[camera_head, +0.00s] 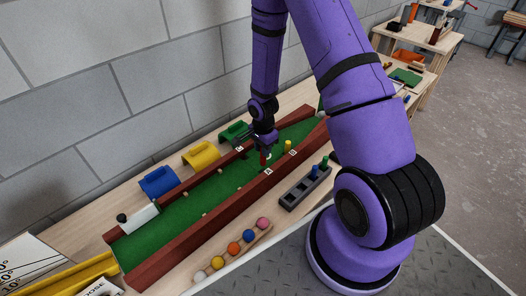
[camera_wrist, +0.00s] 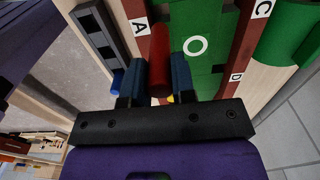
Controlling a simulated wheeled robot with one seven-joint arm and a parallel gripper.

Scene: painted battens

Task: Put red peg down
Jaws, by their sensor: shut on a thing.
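The red peg (camera_wrist: 159,50) is between the two dark fingers of my gripper (camera_wrist: 159,72) in the wrist view, and the gripper is shut on it. In the head view the red peg (camera_head: 263,158) hangs below my gripper (camera_head: 264,148), over the green bed of the long trough (camera_head: 200,213). A white ring mark (camera_wrist: 195,46) on the green bed shows just right of the peg in the wrist view. I cannot tell whether the peg's lower end touches the bed.
Red-brown battens with letter labels line the trough. A yellow peg (camera_head: 288,146) stands near my gripper. A dark rack (camera_head: 291,199) holds a blue peg (camera_head: 314,171) and a green peg (camera_head: 324,162). Coloured balls sit in a wooden holder (camera_head: 228,262). Blue, yellow and green pieces lie behind.

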